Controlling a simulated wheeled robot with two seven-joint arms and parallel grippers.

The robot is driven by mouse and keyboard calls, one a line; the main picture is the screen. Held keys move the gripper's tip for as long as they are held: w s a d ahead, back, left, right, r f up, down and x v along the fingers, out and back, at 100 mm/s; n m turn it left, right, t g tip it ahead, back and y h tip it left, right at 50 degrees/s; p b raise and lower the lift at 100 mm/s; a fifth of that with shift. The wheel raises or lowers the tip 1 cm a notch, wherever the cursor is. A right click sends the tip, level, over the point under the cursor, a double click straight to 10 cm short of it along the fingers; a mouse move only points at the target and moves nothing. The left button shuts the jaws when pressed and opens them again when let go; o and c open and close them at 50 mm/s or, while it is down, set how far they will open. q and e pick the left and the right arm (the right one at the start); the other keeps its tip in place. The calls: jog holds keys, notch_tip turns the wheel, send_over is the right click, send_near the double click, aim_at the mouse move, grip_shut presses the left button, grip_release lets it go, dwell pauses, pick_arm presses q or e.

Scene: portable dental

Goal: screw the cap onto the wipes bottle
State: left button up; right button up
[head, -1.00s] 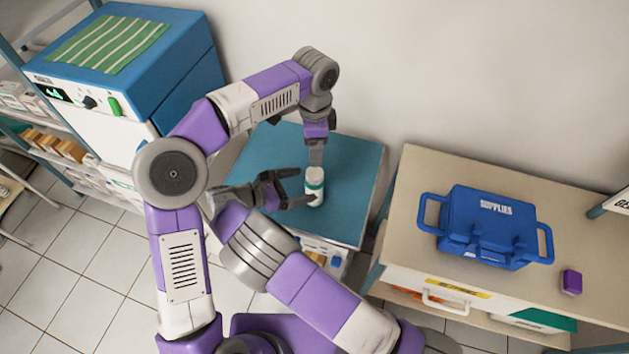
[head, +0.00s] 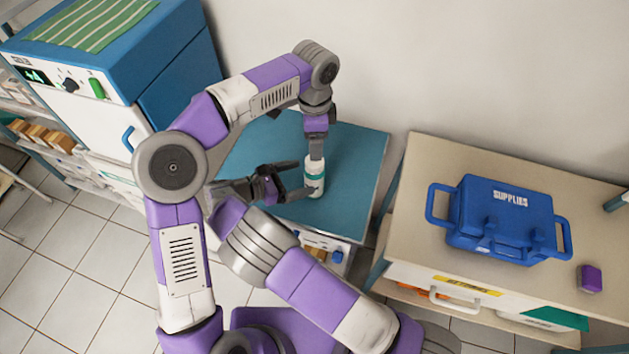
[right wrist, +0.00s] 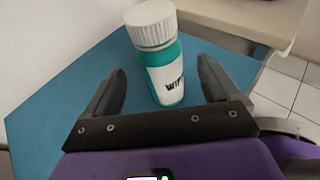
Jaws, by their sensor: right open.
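The wipes bottle (head: 315,184) stands upright on the teal tabletop (head: 350,160). In the right wrist view the bottle (right wrist: 168,84) is teal with a white label, and a ribbed white cap (right wrist: 152,24) sits on its top. My right gripper (head: 302,178) is open, its fingers on either side of the bottle; the wrist view shows gaps between them and it. My left gripper (head: 317,150) points down over the bottle's top and hides part of it. Its fingers show edge-on, so I cannot tell their opening or whether they touch the cap.
A blue supplies case (head: 508,222) and a small purple box (head: 589,279) rest on the beige cabinet (head: 430,165) at right. A blue and white machine (head: 120,70) with a striped green cloth (head: 90,22) stands at left. The teal tabletop is otherwise largely clear.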

aim_at(320, 173)
jog(key=x, duration=0.7)
jog(key=shift+w+d, duration=0.15)
